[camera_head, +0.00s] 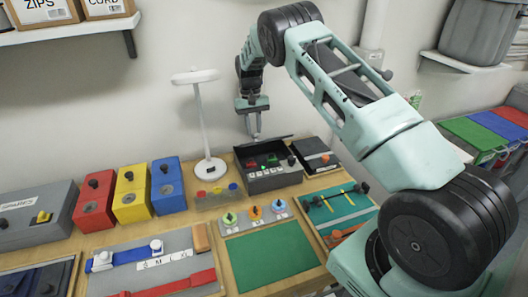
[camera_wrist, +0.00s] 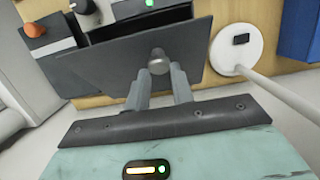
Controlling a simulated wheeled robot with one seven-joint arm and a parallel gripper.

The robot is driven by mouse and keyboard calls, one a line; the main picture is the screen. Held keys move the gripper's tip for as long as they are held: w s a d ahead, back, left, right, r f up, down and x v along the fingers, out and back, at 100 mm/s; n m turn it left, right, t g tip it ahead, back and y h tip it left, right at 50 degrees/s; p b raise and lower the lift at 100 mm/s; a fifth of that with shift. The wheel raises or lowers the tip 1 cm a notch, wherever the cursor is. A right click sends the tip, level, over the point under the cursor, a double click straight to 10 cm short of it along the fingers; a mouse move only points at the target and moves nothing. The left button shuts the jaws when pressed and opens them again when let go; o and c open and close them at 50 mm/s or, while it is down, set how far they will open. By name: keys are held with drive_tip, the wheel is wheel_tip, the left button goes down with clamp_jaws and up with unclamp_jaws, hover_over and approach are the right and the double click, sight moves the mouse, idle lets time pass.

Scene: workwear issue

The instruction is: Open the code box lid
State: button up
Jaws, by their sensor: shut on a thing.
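The code box (camera_head: 275,184) is a dark grey box at the back of the table, with a green light on it and red and green items showing inside. Its lid (camera_head: 268,142) is raised at the rear, so the box stands open. In the wrist view the lid (camera_wrist: 110,62) is a dark flat panel with a round grey knob (camera_wrist: 157,63). My gripper (camera_head: 255,134) is above the back of the box. Its fingers (camera_wrist: 160,80) are shut on the knob in the wrist view. Part of the box (camera_wrist: 120,20) shows beyond the lid's edge.
A white lamp (camera_head: 208,165) stands close left of the box. A dark case (camera_head: 316,155) with an orange knob is close on the right. Blue, yellow and red boxes (camera_head: 130,193) stand further left. A green mat (camera_head: 258,258) lies clear in front. The wall is close behind.

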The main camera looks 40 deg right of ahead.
drive_tip(key=shift+w+r, duration=0.1)
drive_tip(key=shift+w, duration=0.05)
drive_tip(key=shift+w+d+r, duration=0.2)
drive_tip(key=shift+w+r, duration=0.3)
drive_tip(key=shift+w, duration=0.25)
drive_tip(key=shift+p, duration=0.3)
